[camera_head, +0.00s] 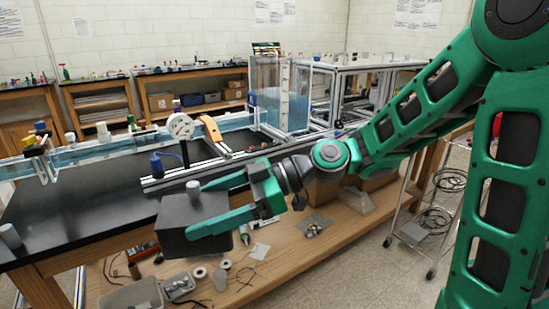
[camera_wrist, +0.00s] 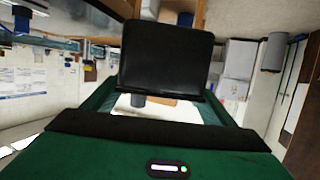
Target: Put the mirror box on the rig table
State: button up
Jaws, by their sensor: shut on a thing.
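The mirror box appears to be the dark grey box (camera_head: 176,222) held out in front of my arm, with a small grey cylinder (camera_head: 193,187) at its top. My gripper (camera_head: 199,210) is shut on the box, with one green finger on each side. In the wrist view the box (camera_wrist: 166,58) shows as a black block between the fingers (camera_wrist: 165,98). The box appears to be in the air by the near edge of a black-topped table (camera_head: 95,200), which I take to be the rig table. The box hides part of that edge.
A long clear tank (camera_head: 100,150) and a metal rail (camera_head: 190,171) run along the black top. A blue bottle (camera_head: 157,163) and a round white dial (camera_head: 180,126) stand near the rail. A grey cylinder (camera_head: 10,236) stands at the left. The left part of the top is mostly bare.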

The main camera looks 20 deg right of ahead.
aim_at(101, 217)
jog(key=u, duration=0.75)
jog(key=i, duration=1)
jog(key=z, duration=0.05)
